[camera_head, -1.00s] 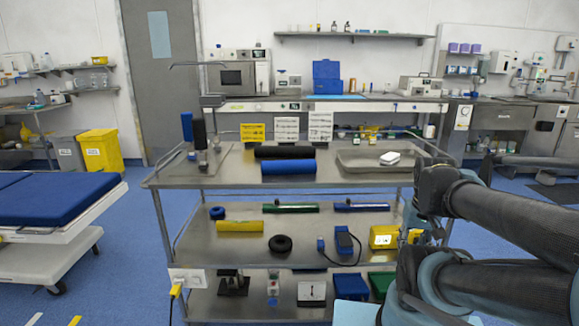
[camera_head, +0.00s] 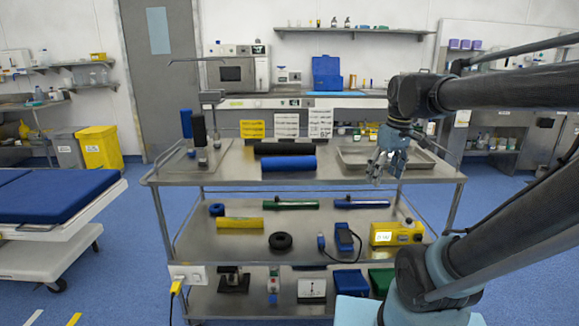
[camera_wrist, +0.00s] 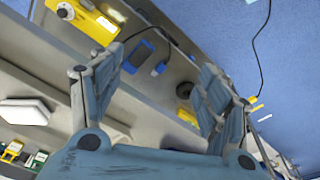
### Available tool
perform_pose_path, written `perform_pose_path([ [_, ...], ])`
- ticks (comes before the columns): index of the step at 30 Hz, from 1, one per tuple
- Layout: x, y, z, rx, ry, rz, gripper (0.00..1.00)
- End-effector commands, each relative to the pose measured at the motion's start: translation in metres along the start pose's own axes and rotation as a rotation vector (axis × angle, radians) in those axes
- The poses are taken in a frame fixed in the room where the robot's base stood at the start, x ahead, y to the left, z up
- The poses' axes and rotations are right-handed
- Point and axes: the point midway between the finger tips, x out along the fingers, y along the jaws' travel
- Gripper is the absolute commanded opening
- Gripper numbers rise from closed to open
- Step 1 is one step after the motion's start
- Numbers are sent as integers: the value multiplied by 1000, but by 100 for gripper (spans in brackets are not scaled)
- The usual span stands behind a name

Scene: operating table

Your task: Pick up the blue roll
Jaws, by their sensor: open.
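The blue roll (camera_head: 289,164) lies lengthwise across the middle of the cart's top shelf, in front of a black roll (camera_head: 285,149). My gripper (camera_head: 386,169) hangs over the right part of the top shelf, in front of the metal tray, to the right of the blue roll and apart from it. Its fingers are spread and empty. In the wrist view the gripper (camera_wrist: 165,95) also shows open fingers with nothing between them. I cannot make out the blue roll in the wrist view.
The metal tray (camera_head: 425,160) is at the right of the top shelf. A stand with upright black and blue cylinders (camera_head: 199,130) is at its left. The lower shelf holds a yellow roll (camera_head: 240,223), a black ring (camera_head: 280,241) and a yellow device (camera_head: 396,234). The shelf front near the blue roll is clear.

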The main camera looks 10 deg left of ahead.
Motion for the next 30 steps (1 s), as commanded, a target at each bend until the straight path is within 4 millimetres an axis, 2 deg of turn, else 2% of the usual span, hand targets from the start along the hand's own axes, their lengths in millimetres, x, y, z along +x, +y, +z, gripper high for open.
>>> perform_pose_path([
  [1, -11, -2, -22, -69, -2, -12, 70],
  [8, -51, -21, -112, -400, -6, -65, 70],
  [14, -76, -52, -191, -689, -4, -111, 70],
  [18, -88, -80, -240, -876, 0, -144, 70],
  [24, -95, -112, -285, -1060, 7, -174, 70],
  [30, -93, -125, -300, -1127, 10, -186, 70],
])
